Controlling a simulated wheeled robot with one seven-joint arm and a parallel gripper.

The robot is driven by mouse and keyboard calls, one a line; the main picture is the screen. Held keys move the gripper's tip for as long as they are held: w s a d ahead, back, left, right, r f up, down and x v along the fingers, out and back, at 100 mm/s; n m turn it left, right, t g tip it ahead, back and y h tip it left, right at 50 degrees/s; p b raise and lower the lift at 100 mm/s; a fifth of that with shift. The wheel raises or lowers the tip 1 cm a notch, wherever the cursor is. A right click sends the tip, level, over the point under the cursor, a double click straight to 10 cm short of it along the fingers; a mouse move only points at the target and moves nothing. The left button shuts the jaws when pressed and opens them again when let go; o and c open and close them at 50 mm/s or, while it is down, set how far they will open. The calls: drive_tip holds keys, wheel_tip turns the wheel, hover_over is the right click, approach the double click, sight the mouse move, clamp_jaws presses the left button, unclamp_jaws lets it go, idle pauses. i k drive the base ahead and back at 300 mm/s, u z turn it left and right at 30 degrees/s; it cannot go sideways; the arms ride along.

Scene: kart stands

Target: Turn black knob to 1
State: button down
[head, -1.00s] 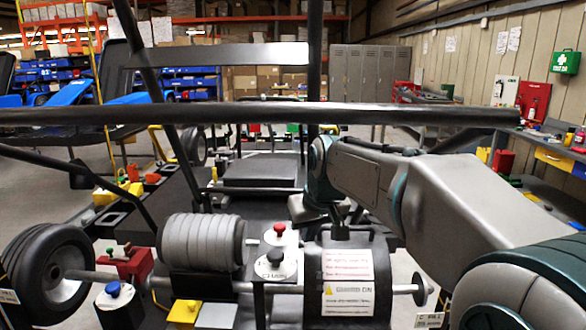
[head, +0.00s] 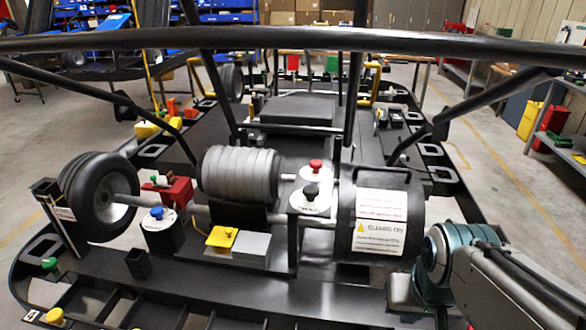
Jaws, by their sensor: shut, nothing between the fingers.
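The black knob (head: 311,190) sits on a round white plate on a post, between the grey ribbed cylinder and the black guard box. Its plate carries markings too small to read. A red knob (head: 315,165) sits just behind it, and a blue knob (head: 157,213) is on a separate post at left. My gripper (head: 440,316) is at the lower right, below my teal wrist, partly cut off by the frame's bottom edge. It is shut and empty, well right of and nearer than the black knob, touching neither knob.
The guard box (head: 352,218) with warning labels stands between the black knob and my arm. Dark frame bars (head: 250,38) cross above the kart. A wheel (head: 100,195) and the ribbed cylinder (head: 238,174) stand at left. A yellow button box (head: 222,237) is in front.

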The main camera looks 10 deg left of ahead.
sight(310, 192)
drive_tip(key=z, duration=0.1)
drive_tip(key=k, duration=0.4)
drive_tip(key=u, duration=1.7)
